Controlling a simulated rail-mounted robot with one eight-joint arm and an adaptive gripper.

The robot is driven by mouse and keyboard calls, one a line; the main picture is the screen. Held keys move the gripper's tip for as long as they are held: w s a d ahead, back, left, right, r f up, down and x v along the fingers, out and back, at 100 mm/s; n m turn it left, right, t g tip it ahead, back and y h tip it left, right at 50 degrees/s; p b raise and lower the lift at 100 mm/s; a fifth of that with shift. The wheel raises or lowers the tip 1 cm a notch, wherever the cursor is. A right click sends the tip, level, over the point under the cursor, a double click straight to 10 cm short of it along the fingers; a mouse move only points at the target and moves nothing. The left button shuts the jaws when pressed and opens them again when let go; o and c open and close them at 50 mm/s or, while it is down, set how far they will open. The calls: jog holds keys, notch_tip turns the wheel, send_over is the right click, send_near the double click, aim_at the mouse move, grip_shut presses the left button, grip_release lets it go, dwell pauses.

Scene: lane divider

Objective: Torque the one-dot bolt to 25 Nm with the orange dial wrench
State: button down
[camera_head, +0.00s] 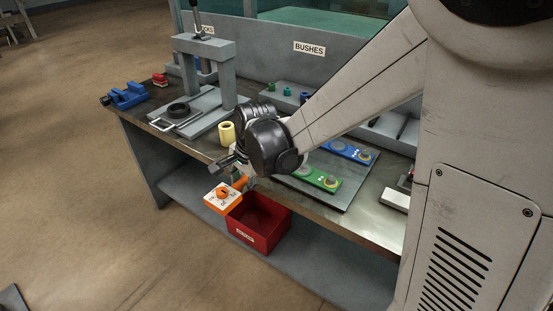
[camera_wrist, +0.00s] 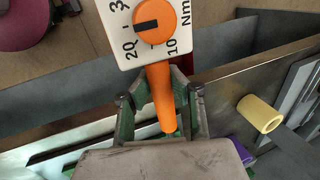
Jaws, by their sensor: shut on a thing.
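The orange dial wrench has a white square dial head (camera_head: 222,198) and an orange handle (camera_wrist: 162,95). My gripper (camera_head: 238,177) is shut on the handle, with one finger on each side in the wrist view (camera_wrist: 160,100). The head extends beyond the fingers, off the bench's front edge and above a red bin. A black mark on the orange knob (camera_wrist: 153,22) points left, between the 20 and a partly cut-off number starting with 3. A green plate (camera_head: 316,179) and a blue plate (camera_head: 346,152) hold round bolt-like parts. Their dot marks are too small to tell which has one.
The red bin (camera_head: 259,225) is on the lower shelf. A yellow bush (camera_head: 227,132) stands on the bench left of my wrist and shows in the wrist view (camera_wrist: 259,113). A grey press (camera_head: 205,75) and blue vise (camera_head: 128,95) stand at the left. Open floor lies in front.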

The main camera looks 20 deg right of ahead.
jog(key=shift+w+a+m+h+b, duration=0.15)
jog(key=shift+w+a+m, duration=0.2)
jog(key=shift+w+m, duration=0.3)
jog(key=shift+w+a+m+h+b, duration=0.15)
jog(key=shift+w+a+m, duration=0.25)
jog(key=shift+w, duration=0.3)
jog(key=shift+w+a+m+h+b, duration=0.15)
jog(key=shift+w+a+m, duration=0.2)
jog(key=shift+w+m, duration=0.3)
dwell(1.3)
jog(key=shift+s+d+n+y, duration=0.2)
jog(key=shift+s+d+n, duration=0.2)
jog(key=shift+s+n, duration=0.25)
jog(key=shift+s+d+n+y, duration=0.15)
jog(key=shift+s+d+n, duration=0.2)
jog(key=shift+s+n, duration=0.3)
dwell(1.7)
jog(key=c, duration=2.3)
grip_release()
jog(key=shift+s, duration=0.1)
grip_shut()
jog(key=shift+s+d, duration=0.1)
jog(key=shift+s, duration=0.15)
